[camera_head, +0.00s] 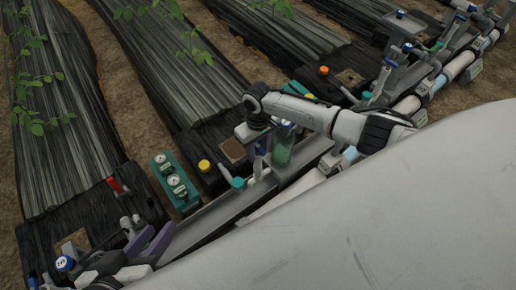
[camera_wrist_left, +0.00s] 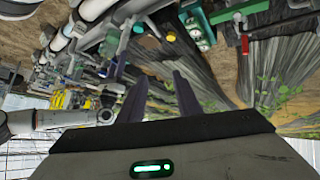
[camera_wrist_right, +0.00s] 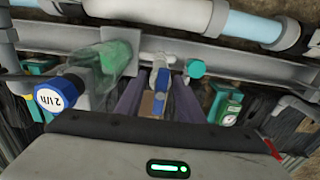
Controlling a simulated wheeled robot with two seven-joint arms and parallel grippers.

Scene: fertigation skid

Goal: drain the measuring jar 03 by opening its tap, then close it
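A translucent green measuring jar (camera_head: 282,150) stands beside my right gripper (camera_head: 258,165); it also shows in the right wrist view (camera_wrist_right: 112,62). I cannot read a number on it. A blue tap handle (camera_wrist_right: 162,88) sits between the two purple fingers of my right gripper (camera_wrist_right: 159,98). Gaps show on both sides of the handle, so the fingers are around it and look open. My left gripper (camera_head: 150,243) is open and empty, low at the left of the head view; its spread fingers also show in the left wrist view (camera_wrist_left: 161,98).
A blue-capped knob (camera_wrist_right: 58,93) and a teal cap (camera_wrist_right: 195,68) flank the jar and tap. A green gauge panel (camera_head: 175,180), yellow cap (camera_head: 204,166) and red handle (camera_head: 115,185) lie to the left. Pipes (camera_wrist_right: 190,15) run along the grey rail (camera_head: 205,226).

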